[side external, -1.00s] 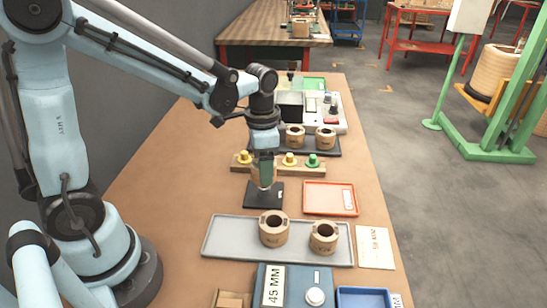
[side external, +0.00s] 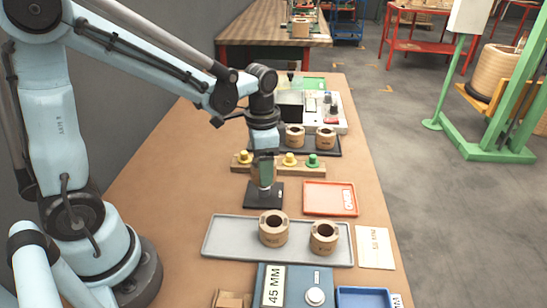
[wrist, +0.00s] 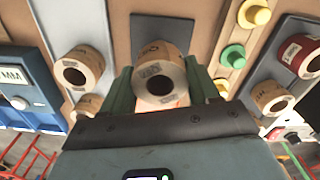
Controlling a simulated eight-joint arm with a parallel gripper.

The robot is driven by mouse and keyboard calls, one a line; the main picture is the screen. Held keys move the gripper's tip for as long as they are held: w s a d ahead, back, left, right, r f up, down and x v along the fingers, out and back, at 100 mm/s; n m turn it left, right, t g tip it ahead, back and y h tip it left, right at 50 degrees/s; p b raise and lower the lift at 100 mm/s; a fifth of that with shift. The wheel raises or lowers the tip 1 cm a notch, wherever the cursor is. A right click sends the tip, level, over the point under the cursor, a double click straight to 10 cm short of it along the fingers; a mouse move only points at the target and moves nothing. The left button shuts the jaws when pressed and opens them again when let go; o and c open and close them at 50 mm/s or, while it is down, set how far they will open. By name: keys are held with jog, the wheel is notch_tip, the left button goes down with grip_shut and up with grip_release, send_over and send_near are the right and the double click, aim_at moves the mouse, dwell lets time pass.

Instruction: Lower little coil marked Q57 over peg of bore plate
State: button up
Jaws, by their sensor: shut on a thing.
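My gripper (side external: 263,172) is above the black bore plate (side external: 251,199) in the side view. In the wrist view, its green fingers (wrist: 158,92) are shut on a little tan coil (wrist: 152,54) from both sides. The coil's bore shows as a dark round hole. Its side carries printed marks, too small to read surely. In the side view the fingers largely cover the coil. A small pale piece below them, over the plate, may be the peg; I cannot tell whether the coil is around it. The dark plate also shows in the wrist view (wrist: 165,27).
A grey tray (side external: 225,238) with two tan coils is in front. An orange tray (side external: 330,199) lies right of the plate. A wooden strip with yellow and green knobs (side external: 290,159) and a dark tray with coils (side external: 325,138) stand behind. A blue box (side external: 292,287) is nearest.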

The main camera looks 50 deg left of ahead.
jog(key=shift+f, duration=0.15)
jog(key=shift+f, duration=0.8)
jog(key=o, duration=1.5)
notch_tip(320, 180, up, 9)
dwell(0.8)
